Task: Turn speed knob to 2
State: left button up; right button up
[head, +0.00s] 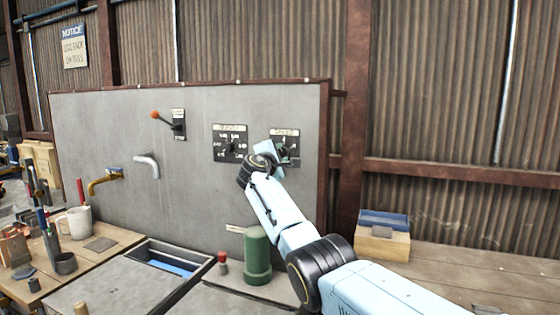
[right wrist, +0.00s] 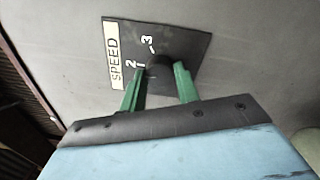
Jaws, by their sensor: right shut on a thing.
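The speed panel (head: 294,139) is a dark square plate on the grey wall, at the right end of the panel board in the head view. In the right wrist view the plate (right wrist: 190,42) shows a SPEED label and the figures 2 and 3. The dark round speed knob (right wrist: 160,66) sits between the green fingers of my right gripper (right wrist: 160,80), which is shut on it. My right gripper (head: 284,153) covers much of the plate in the head view. Where the knob points cannot be told. My left gripper is not in view.
A second dial plate (head: 222,153) and an orange-tipped lever (head: 156,115) are on the board to the left. A green cylinder (head: 257,250) and a small red-topped piece (head: 222,257) stand below. A box (head: 382,243) sits on the bench at right.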

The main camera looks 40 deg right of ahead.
jog(key=shift+f+m+b, duration=0.1)
jog(key=shift+m+b, duration=0.25)
jog(key=shift+m, duration=0.45)
jog(key=o, duration=1)
jog(key=shift+c, duration=0.2)
jog(key=shift+a, duration=0.1)
jog(key=p+v, duration=0.3)
jog(key=v, duration=1)
jog(key=shift+a, duration=0.1)
